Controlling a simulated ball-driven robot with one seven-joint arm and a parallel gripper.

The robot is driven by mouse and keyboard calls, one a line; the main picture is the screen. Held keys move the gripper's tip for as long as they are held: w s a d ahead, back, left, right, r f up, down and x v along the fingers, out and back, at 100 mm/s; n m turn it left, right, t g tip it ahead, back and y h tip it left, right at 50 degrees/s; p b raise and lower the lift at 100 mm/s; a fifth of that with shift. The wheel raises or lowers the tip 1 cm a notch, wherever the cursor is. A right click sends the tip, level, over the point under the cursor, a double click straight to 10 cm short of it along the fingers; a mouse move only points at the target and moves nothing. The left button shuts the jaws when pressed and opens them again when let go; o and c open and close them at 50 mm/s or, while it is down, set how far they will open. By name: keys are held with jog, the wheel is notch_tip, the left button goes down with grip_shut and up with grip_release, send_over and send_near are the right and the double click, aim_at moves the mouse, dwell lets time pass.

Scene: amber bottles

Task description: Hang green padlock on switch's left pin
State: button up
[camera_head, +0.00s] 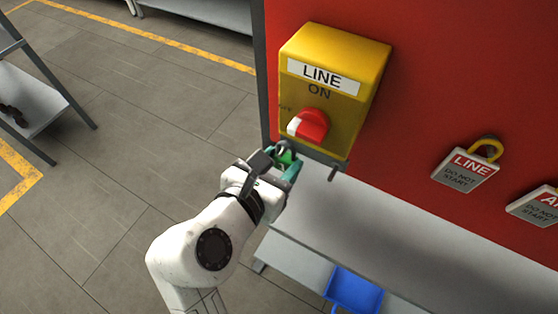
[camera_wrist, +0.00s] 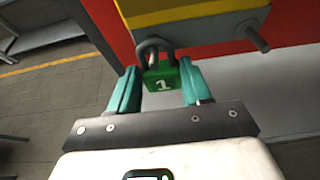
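The green padlock (camera_wrist: 163,79), marked 1, is upright between the two teal fingers of my gripper (camera_wrist: 161,82), which touch its sides. In the head view, a bit of the green padlock (camera_head: 286,156) shows at my gripper (camera_head: 284,165), just under the yellow switch box (camera_head: 337,75). Its dark shackle (camera_wrist: 153,45) reaches up to the left part of the grey bar (camera_wrist: 215,37) below the box. The left pin is hidden behind the shackle, and I cannot tell whether the shackle is around it. The right pin (camera_wrist: 257,38) sticks out bare.
The switch has a red knob (camera_head: 308,125) and a LINE label. It is on a red panel (camera_head: 440,80). Tags (camera_head: 465,172) hang at the right, one with a yellow padlock (camera_head: 488,149). A pale ledge (camera_head: 400,235) and a blue bin (camera_head: 353,291) lie below.

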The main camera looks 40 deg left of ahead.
jog(key=o, duration=0.5)
jog(key=shift+s, duration=0.1)
jog(key=b+v, duration=0.1)
jog(key=v, duration=0.9)
jog(key=shift+s+r, duration=0.15)
jog(key=shift+s, duration=0.1)
